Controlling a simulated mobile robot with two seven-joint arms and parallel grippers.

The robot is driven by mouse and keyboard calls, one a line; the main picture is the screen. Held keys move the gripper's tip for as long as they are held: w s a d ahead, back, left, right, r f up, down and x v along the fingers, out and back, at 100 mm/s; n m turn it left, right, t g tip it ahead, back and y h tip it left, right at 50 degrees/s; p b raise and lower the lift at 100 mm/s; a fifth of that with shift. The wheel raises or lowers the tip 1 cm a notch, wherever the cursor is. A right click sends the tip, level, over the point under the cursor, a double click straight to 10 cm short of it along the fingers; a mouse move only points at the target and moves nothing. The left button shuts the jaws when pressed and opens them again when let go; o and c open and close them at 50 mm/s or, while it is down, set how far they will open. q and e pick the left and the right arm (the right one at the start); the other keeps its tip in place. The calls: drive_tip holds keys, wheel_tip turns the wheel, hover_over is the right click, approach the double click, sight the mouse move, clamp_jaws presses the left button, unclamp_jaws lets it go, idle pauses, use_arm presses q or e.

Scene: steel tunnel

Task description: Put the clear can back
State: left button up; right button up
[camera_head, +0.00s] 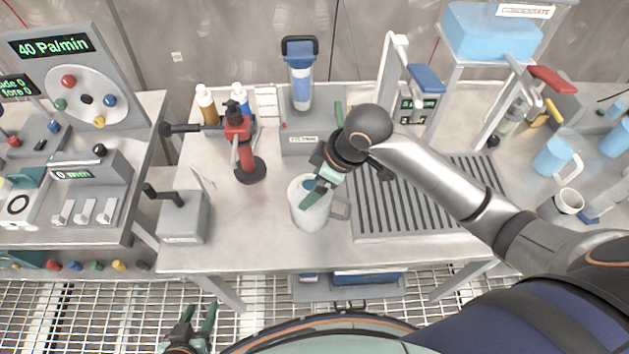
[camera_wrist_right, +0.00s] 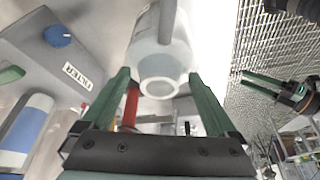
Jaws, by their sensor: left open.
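The clear can (camera_head: 312,213) is a translucent pale jug with a side handle. It looks upright at the front middle of the bench. My right gripper (camera_head: 318,185) is at the can's mouth, with one green finger across its upper side. In the right wrist view my right gripper's fingers (camera_wrist_right: 158,88) are well apart, and the can (camera_wrist_right: 168,50) shows between and beyond the tips. I cannot tell whether they press on it. My left gripper (camera_head: 200,320) is open and empty, low over the floor grating, and also shows in the right wrist view (camera_wrist_right: 265,85).
Behind the can stands the grey filter unit (camera_head: 302,145) with a blue cylinder (camera_head: 300,85). A red tap stand (camera_head: 243,150) is left of the can. A slatted drain tray (camera_head: 415,205) lies to the right. Bare bench (camera_head: 235,225) lies left of the can.

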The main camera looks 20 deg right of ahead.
drive_tip(key=shift+d+r, duration=0.15)
drive_tip(key=shift+r, duration=0.35)
drive_tip(key=v, duration=1.1)
drive_tip(key=shift+s, duration=0.1)
idle(0.5)
